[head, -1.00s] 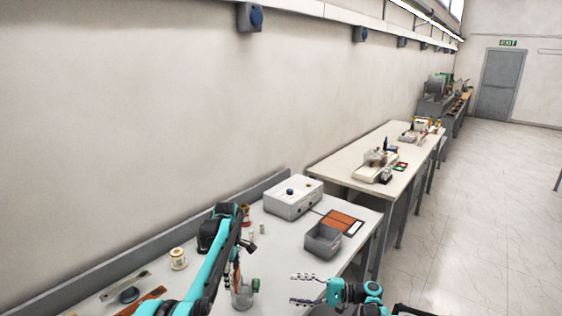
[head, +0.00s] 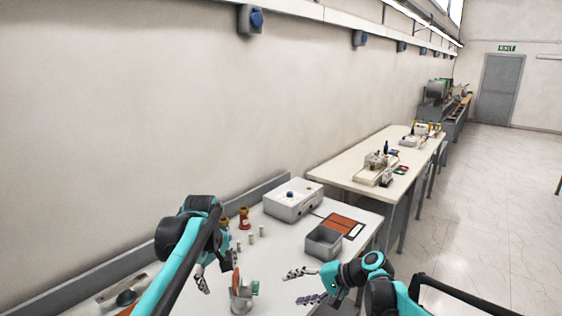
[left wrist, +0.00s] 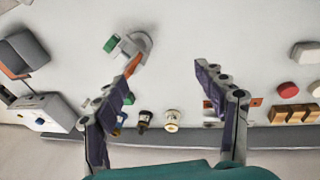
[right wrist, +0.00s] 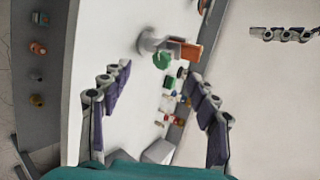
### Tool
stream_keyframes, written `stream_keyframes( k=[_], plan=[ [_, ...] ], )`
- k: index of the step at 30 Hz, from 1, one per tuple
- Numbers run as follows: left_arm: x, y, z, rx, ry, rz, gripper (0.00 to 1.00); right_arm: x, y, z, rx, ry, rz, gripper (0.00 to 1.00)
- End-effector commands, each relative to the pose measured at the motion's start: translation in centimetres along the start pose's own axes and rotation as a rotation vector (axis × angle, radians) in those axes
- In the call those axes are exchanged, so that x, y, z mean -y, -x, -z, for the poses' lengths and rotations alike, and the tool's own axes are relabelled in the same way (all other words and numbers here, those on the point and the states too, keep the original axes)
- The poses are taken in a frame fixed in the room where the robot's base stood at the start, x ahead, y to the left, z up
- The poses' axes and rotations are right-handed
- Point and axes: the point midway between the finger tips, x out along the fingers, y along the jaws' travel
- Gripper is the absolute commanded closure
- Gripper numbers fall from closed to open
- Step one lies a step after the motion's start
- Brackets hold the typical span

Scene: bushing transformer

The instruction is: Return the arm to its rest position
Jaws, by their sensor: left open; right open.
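My left arm reaches in from the left over the near bench. Its gripper (head: 216,277) is open and empty above the table, left of a grey cup (head: 240,300). My right gripper (head: 292,288) is also open and empty, to the right of that cup, fingers pointing left. The cup holds an orange piece and a green piece. In the left wrist view the cup (left wrist: 138,42) lies beyond the open fingers (left wrist: 163,78). In the right wrist view the cup (right wrist: 150,40) is likewise beyond the open fingers (right wrist: 158,78). Neither gripper touches anything visible.
A grey bin (head: 323,243), an orange panel (head: 343,225) and a white control box (head: 292,203) stand at the bench's far end. Small bushings (head: 244,217) and pale cylinders stand near the left arm. A wall runs along the left; a second bench (head: 350,176) stands beyond.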

Motion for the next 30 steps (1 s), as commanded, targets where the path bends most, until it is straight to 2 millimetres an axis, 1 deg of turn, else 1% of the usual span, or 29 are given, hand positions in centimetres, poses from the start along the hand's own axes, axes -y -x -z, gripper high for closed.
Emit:
stream_keyframes(
  k=[1,5,9,11,12,14,18,21,24,27,30],
  plan=[
    [1.5,0.4,-1.1,-0.014,-0.049,-0.017,0.29,-0.3,0.9,-1.7,-0.03,0.03,-0.046,0.39],
    [4.8,1.1,-3.5,-0.056,-0.187,-0.059,0.29,-1.8,3.5,-5.1,-0.114,0.12,-0.172,0.39],
    [8.6,1.2,-6.3,-0.109,-0.336,-0.097,0.29,-4.3,6.4,-9.0,-0.199,0.229,-0.307,0.39],
    [10.2,0.9,-7.6,-0.133,-0.399,-0.111,0.29,-5.7,7.6,-10.6,-0.233,0.279,-0.364,0.39],
    [11.3,0.7,-8.4,-0.149,-0.441,-0.119,0.29,-6.7,8.4,-11.6,-0.254,0.314,-0.403,0.39],
    [13.0,0.2,-9.7,-0.176,-0.504,-0.131,0.29,-8.3,9.6,-13.2,-0.286,0.367,-0.461,0.39],
    [16.8,-1.6,-12.6,-0.241,-0.649,-0.152,0.29,-12.3,12.1,-16.3,-0.356,0.497,-0.593,0.39],
    [19.1,-3.2,-14.4,-0.284,-0.741,-0.161,0.29,-15.0,13.5,-18.0,-0.395,0.586,-0.675,0.39],
    [20.9,-4.5,-15.7,-0.319,-0.813,-0.166,0.29,-17.1,14.5,-19.1,-0.424,0.656,-0.741,0.39],
    [21.9,-5.4,-16.5,-0.343,-0.859,-0.167,0.29,-18.4,15.1,-19.6,-0.443,0.702,-0.782,0.39],
    [22.4,-5.9,-16.9,-0.355,-0.882,-0.168,0.29,-19.1,15.4,-19.9,-0.451,0.726,-0.803,0.39]
  ],
)
